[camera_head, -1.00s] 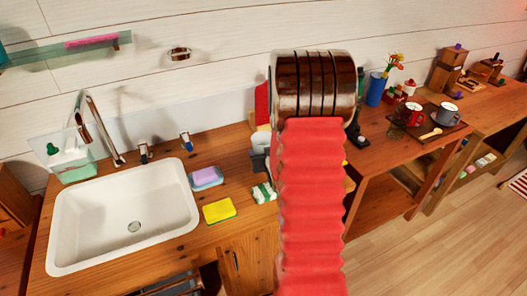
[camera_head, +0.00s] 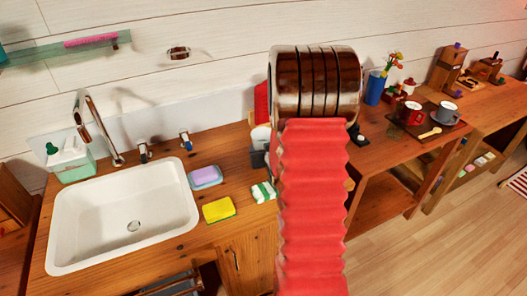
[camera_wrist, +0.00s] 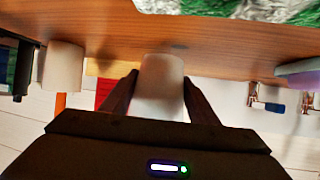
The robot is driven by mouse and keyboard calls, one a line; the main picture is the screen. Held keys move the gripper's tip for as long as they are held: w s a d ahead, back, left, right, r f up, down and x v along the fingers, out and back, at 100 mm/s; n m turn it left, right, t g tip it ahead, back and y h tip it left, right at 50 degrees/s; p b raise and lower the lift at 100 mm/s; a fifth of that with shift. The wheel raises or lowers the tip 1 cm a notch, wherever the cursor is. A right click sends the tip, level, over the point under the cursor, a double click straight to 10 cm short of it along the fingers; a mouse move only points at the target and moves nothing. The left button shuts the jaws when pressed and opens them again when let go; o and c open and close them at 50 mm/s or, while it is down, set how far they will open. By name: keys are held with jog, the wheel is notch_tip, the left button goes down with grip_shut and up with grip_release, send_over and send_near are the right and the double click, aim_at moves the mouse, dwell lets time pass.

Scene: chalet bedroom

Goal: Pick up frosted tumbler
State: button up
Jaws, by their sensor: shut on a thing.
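In the wrist view the frosted tumbler (camera_wrist: 160,82), a pale whitish cylinder, sits between the two dark fingers of my gripper (camera_wrist: 160,88). The fingers are shut on its sides. The tumbler's far end overlaps the wooden counter (camera_wrist: 225,52) in the picture; I cannot tell whether it touches it. In the head view my red arm sleeve and brown joint hide the gripper. A whitish object (camera_head: 260,137) shows just left of the arm; I cannot tell if it is the tumbler.
A second pale cylinder (camera_wrist: 62,70) stands beside the gripper in the wrist view. A white sink (camera_head: 125,215), yellow sponge (camera_head: 218,210), lilac soap (camera_head: 206,175) and green-white cloth (camera_head: 263,191) are left of the arm. A tray (camera_head: 428,125) with mugs is to the right.

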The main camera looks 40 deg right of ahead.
aim_at(262, 129)
notch_tip(262, 129, up, 9)
jog(key=shift+f, duration=0.15)
dwell(0.8)
jog(key=w+a+n+y, duration=0.2)
jog(key=w+a+y, duration=0.1)
jog(key=a, duration=1.5)
jog(key=w+a+n+t+y, duration=0.1)
jog(key=w+a+n+y, duration=0.2)
jog(key=a, duration=1.5)
jog(key=shift+w+a+f+n, duration=0.15)
jog(key=shift+w+a+n, duration=0.15)
jog(key=shift+w, duration=0.75)
jog(key=shift+s, duration=0.1)
